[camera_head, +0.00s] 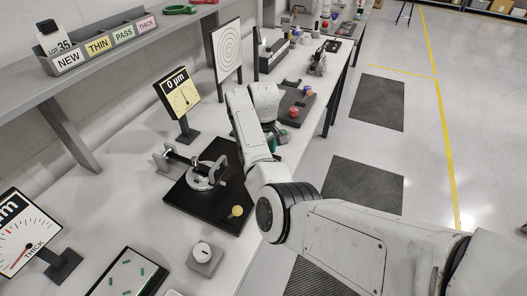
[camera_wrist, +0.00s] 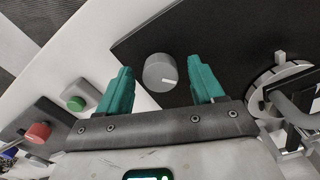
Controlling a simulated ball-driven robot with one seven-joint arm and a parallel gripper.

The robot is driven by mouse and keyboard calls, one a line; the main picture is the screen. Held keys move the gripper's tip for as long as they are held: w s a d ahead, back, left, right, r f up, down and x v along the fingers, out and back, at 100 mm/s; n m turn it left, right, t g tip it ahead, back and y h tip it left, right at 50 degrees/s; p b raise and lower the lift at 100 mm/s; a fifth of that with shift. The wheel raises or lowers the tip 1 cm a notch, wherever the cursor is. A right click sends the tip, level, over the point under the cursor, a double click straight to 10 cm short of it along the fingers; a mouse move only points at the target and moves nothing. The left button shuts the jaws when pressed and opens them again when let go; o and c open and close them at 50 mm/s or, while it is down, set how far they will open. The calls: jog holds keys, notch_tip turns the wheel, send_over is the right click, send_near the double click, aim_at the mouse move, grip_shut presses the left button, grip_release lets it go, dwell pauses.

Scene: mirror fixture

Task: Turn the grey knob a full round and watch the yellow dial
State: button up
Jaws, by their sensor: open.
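The grey knob (camera_wrist: 160,72) is round with a pale mark on its face, at the edge of a black plate (camera_wrist: 232,30) in the wrist view. My gripper (camera_wrist: 160,66) is open, one teal finger on each side of the knob. Gaps show between fingers and knob; I cannot tell their height above it. In the head view my arm hides the knob. The yellow dial (camera_head: 180,93) stands upright on a small post left of my arm, reading "0 µm", its needle about upright.
A round metal fixture (camera_head: 203,177) sits on the black plate, with a yellow knob (camera_head: 237,211) at the near corner. A white dial marked THICK (camera_head: 24,238) stands at lower left.

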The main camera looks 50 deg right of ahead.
notch_tip(320, 180, up, 11)
jog(key=b, duration=0.1)
jog(key=shift+f+b, duration=0.15)
jog(key=shift+b, duration=0.25)
jog(key=shift+f, duration=0.1)
dwell(0.4)
